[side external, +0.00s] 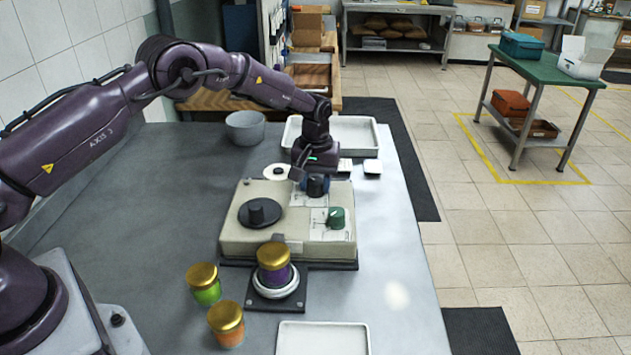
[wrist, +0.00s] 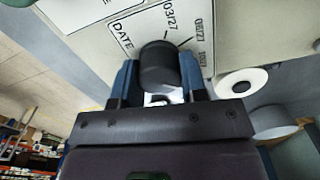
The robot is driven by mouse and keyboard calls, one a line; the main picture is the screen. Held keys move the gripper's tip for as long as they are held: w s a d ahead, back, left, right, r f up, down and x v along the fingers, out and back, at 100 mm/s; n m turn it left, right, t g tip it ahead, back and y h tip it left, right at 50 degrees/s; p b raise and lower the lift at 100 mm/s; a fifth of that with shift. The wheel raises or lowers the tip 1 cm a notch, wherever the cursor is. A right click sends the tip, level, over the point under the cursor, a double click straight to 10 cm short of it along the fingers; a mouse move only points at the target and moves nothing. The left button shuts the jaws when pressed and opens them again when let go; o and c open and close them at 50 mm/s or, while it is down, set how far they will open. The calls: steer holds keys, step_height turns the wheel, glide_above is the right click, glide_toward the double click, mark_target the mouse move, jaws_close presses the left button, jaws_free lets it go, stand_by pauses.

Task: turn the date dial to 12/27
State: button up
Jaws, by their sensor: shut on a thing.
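The date dial (wrist: 158,64) is a dark round knob on the cream label machine (side external: 236,240). In the side view, my gripper (side external: 312,182) comes down on the machine's far right part and largely covers the dial. The dial's pointer mark cannot be made out.
A green knob (side external: 336,217) and a black disc (side external: 258,211) are on the machine. A purple jar (side external: 273,265) stands on the round stand in front, with green (side external: 203,284) and orange (side external: 226,324) jars nearby. A label roll (side external: 277,172), grey bowl (side external: 245,128) and white tray (side external: 358,137) stand behind.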

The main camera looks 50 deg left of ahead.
mark_target(316, 180)
steer(key=shift+m, duration=1.6)
steer(key=o, duration=0.9)
steer(key=shift+r, duration=0.1)
step_height(316, 180, up, 13)
steer(key=shift+f, duration=0.1)
